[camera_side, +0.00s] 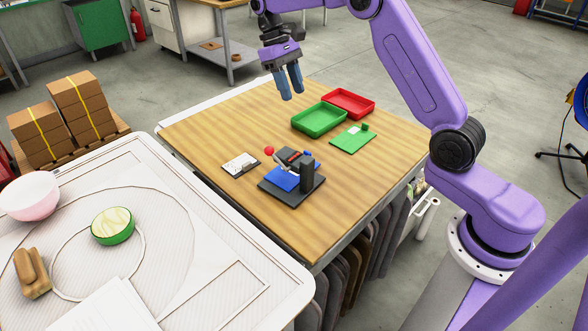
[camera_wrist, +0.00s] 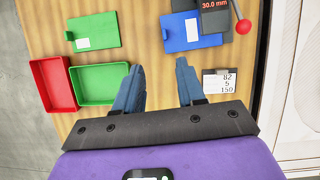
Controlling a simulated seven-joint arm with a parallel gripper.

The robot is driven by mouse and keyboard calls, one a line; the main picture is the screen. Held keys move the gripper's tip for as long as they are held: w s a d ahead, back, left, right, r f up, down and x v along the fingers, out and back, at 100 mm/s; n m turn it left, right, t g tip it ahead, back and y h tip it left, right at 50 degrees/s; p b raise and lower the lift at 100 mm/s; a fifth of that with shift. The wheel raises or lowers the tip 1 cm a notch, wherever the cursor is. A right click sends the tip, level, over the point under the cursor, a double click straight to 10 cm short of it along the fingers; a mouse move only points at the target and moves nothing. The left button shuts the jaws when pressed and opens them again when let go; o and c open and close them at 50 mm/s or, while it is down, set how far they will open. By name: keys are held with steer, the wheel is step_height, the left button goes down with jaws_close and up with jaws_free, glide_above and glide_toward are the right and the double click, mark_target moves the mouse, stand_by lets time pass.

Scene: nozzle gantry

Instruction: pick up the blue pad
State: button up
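The blue pad (camera_side: 279,179) lies on the dark base of a small gantry device (camera_side: 307,178), partly hidden under its dark upper part in the side view. In the wrist view the blue pad (camera_wrist: 177,38) is flat, with a white label on it, beyond my fingertips. My gripper (camera_side: 293,95) hangs above the table towards its far side, well apart from the pad. In the wrist view my gripper (camera_wrist: 159,67) has its two blue-grey fingers spread, with only bare wood between them.
A green tray (camera_side: 318,121) and a red tray (camera_side: 349,103) stand side by side behind the device. A green pad (camera_side: 352,139) lies right of the green tray. A white card (camera_side: 240,163) lies left of the device. A red ball (camera_side: 269,150) sticks out from the device.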

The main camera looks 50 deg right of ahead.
glide_above(309, 152)
steer(key=w, duration=0.2)
step_height(309, 152, down, 10)
steer(key=shift+w+x, duration=0.15)
steer(key=shift+x, duration=1.3)
steer(key=shift+w+x, duration=0.2)
steer(key=shift+x, duration=1.25)
steer(key=shift+a+f, duration=0.15)
steer(key=shift+a, duration=0.05)
steer(key=shift+c, duration=0.3)
jaws_close()
